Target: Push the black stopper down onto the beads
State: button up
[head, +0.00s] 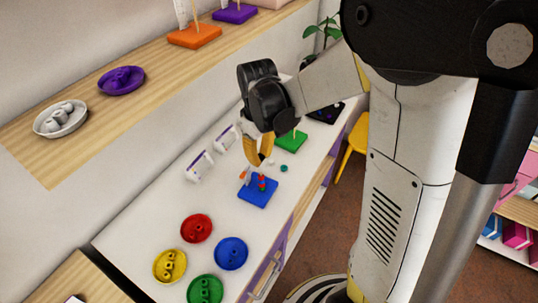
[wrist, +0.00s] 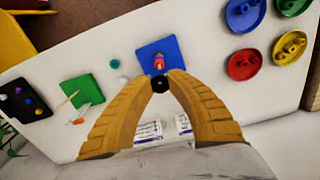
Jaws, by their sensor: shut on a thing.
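The blue board (head: 250,198) lies on the white table with a short stack of red and other coloured beads (head: 262,183) standing on it. In the wrist view the blue board (wrist: 147,52) and its red-topped beads (wrist: 159,63) are just beyond the fingertips. My gripper (head: 254,163) has yellow fingers and is above the board, slightly to the left of the stack. In the wrist view my gripper (wrist: 160,80) is shut on the small black stopper (wrist: 160,85). The stopper looks apart from the beads; its exact height is unclear. I cannot pick it out in the head view.
Red (head: 196,228), yellow (head: 170,265), blue (head: 231,253) and green (head: 205,290) dishes stand at the near end. A teal bead (head: 284,168) and a white bead (head: 270,161) lie loose. A green board (head: 291,142) is farther back. Two white boxes (head: 200,166) stand along the wall side.

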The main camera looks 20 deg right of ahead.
jog(key=shift+w+f+b, duration=0.1)
jog(key=shift+f+b, duration=1.65)
jog(key=shift+f, duration=0.7)
jog(key=shift+f+b, duration=0.8)
jog(key=shift+f, duration=0.1)
jog(key=shift+f, duration=0.25)
jog(key=shift+f+b, duration=0.1)
jog(key=shift+b, duration=0.2)
jog(key=o, duration=0.8)
notch_tip(320, 180, up, 12)
